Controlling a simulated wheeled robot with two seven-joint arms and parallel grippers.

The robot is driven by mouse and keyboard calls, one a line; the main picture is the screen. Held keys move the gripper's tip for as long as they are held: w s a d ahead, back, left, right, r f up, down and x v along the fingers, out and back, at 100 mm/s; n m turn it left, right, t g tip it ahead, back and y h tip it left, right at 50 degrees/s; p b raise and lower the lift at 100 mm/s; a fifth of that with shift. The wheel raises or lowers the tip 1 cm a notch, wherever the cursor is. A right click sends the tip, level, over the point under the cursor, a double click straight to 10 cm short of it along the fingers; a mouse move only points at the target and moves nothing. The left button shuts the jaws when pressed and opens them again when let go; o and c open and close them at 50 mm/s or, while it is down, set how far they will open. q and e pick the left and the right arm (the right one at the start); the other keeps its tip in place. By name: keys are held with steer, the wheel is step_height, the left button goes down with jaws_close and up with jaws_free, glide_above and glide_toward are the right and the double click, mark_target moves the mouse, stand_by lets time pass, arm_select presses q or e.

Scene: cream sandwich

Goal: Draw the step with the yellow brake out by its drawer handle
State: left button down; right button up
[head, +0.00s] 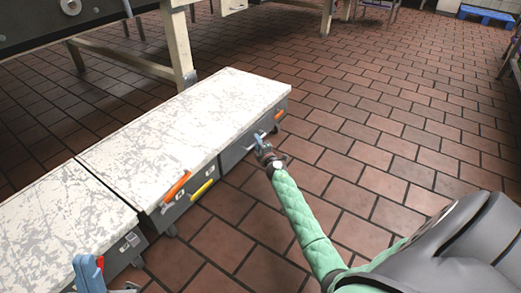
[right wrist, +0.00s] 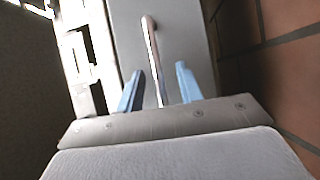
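The step with the yellow brake has a scuffed white top (head: 185,125) and grey sides, and stands on the tiled floor. The yellow brake (head: 202,189) is low on its near side, beside an orange bar. The drawer handle is a thin metal bar on the grey face, seen in the right wrist view (right wrist: 150,38). My right gripper (head: 261,142) is at that face, its two blue fingers (right wrist: 160,70) apart on either side of the bar, with gaps showing. My left gripper (head: 98,275) is at the bottom left, cut off by the frame edge.
Another white-topped unit (head: 55,220) adjoins the step at the left. A table leg (head: 179,45) stands just behind the step. The brick-tiled floor (head: 370,110) right of the step is clear. A blue pallet (head: 488,14) lies far back right.

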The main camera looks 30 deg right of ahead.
steer(key=shift+w, duration=0.4)
jaws_close()
stand_by(1.3)
